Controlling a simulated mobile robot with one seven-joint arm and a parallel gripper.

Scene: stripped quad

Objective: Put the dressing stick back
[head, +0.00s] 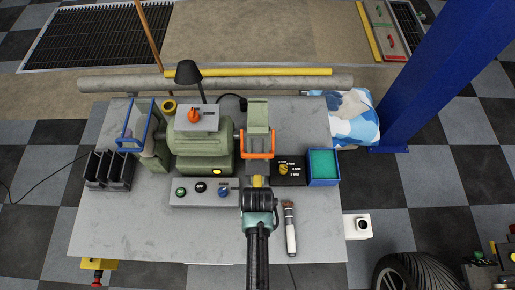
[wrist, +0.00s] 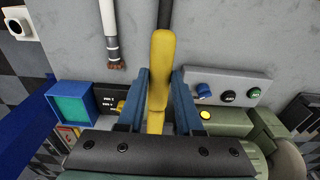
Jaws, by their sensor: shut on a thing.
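My gripper (head: 258,187) is over the middle of the grey bench, in front of the green bench grinder (head: 205,143). In the wrist view my gripper (wrist: 160,78) is shut on a yellow-handled stick (wrist: 160,55) with a dark shaft; I take this to be the dressing stick. In the head view only a bit of yellow shows at the gripper, and the rest is hidden by my arm. A white-handled brush (head: 290,228) with a brown tip lies on the bench just right of my gripper. It also shows in the wrist view (wrist: 111,35).
A blue tray with a green inside (head: 323,182) and a black panel with a yellow knob (head: 291,174) stand right of the gripper. A grey switch box (head: 190,193) is to the left. Black bins (head: 108,172) stand far left. The bench's front left is clear.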

